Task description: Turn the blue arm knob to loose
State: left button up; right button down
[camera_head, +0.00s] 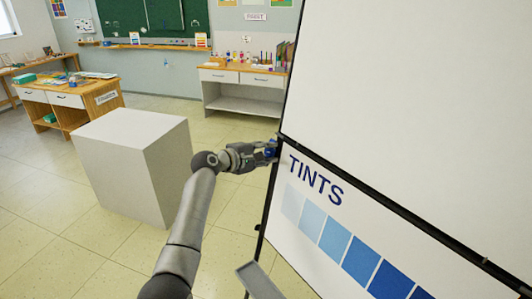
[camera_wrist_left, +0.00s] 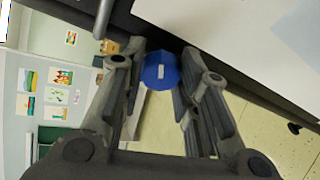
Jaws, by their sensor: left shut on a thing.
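The blue arm knob (camera_wrist_left: 160,70) is a faceted blue knob with a small pale label on its face. It sits at the dark frame edge of the board stand. In the head view a bit of the knob (camera_head: 270,152) shows between the fingers of my left gripper (camera_head: 268,152). In the left wrist view my left gripper (camera_wrist_left: 160,80) has one finger on each side of the knob and is shut on it. The label is too small to read. My right gripper is not in view.
The stand holds a white board (camera_head: 420,90) above a TINTS chart (camera_head: 320,235) with blue swatches. A grey plinth (camera_head: 120,165) stands left of my left arm. A wooden table (camera_head: 75,97) and a counter (camera_head: 240,90) are farther back. Tiled floor lies open between them.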

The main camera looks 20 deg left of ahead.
pick_arm(q)
jog(key=shift+n, duration=0.5)
jog(key=o, duration=1)
jog(key=v, duration=1.2)
jog(key=shift+w, duration=0.1)
